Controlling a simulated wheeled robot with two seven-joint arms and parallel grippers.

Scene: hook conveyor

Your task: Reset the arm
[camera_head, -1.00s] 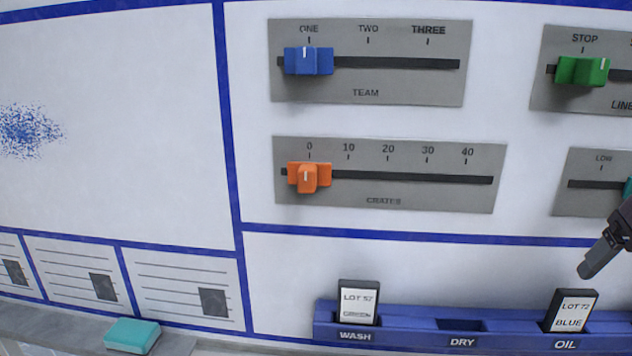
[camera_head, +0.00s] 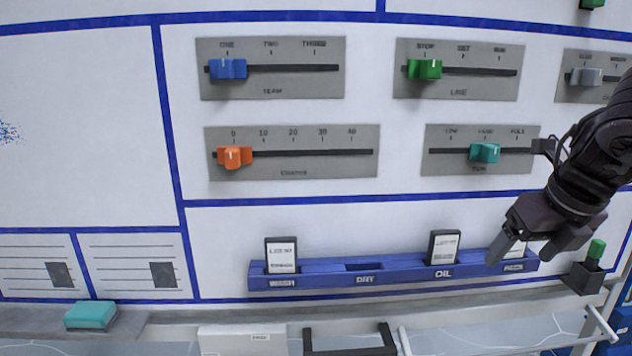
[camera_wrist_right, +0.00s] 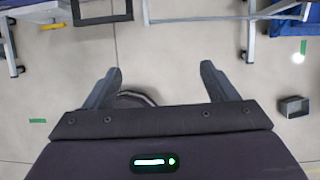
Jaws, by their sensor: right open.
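My right gripper (camera_head: 520,252) is at the right in the head view, in front of the right end of the blue card rack. Its two fingers are apart and nothing shows between them. In the right wrist view the open fingers (camera_wrist_right: 160,85) have only grey floor and part of a dark round shape behind them. My left gripper is not in view.
The board carries sliders: blue TEAM (camera_head: 228,69), green LINE (camera_head: 425,69), orange (camera_head: 234,157) at 0, and teal (camera_head: 485,153). Cards stand in the blue rack (camera_head: 330,281) at WASH and OIL; DRY is empty. A teal block (camera_head: 91,315) lies on the ledge.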

